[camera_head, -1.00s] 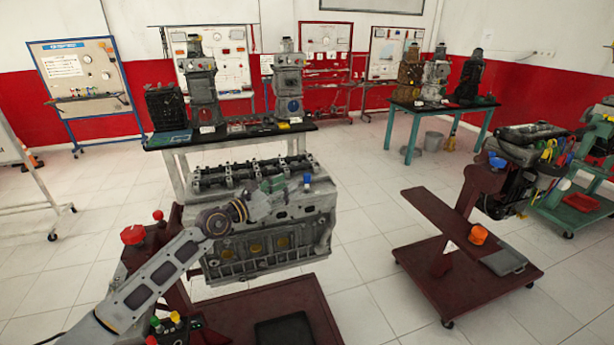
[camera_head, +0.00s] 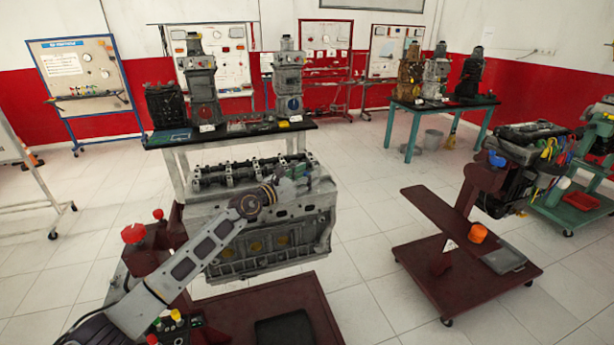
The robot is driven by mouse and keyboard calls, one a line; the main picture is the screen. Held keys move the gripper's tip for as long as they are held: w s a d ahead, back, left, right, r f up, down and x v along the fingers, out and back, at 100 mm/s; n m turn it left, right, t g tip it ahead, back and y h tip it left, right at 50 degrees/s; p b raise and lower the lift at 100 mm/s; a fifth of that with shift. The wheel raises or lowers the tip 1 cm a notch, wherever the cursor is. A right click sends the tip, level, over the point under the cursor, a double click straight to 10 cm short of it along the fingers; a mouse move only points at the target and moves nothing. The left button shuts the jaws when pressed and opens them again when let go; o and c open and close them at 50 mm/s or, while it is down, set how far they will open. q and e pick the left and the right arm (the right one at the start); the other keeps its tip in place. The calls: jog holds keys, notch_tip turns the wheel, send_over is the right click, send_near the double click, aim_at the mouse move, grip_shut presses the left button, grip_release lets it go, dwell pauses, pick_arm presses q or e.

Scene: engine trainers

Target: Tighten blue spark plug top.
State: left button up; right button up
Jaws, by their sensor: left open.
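The grey engine block (camera_head: 318,215) is mounted on a dark red stand in the middle of the head view. The blue spark plug top (camera_head: 308,169) is at the right end of the block's upper side, small and mostly covered by my left gripper. My left gripper (camera_head: 300,172) is open, with its fingers at the blue top. I cannot tell whether they touch it. My left arm reaches in from the lower left across the front of the block. My right gripper is not in view.
A red knob (camera_head: 133,233) stands on the stand left of the block. Small coloured tops, including a yellow one (camera_head: 176,315), sit at the lower left. A black tray (camera_head: 285,328) lies on the stand's base. Another red stand (camera_head: 440,225) is on the right, with floor between.

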pick_arm(q)
jog(key=shift+w+d, duration=0.15)
grip_shut()
dwell(0.4)
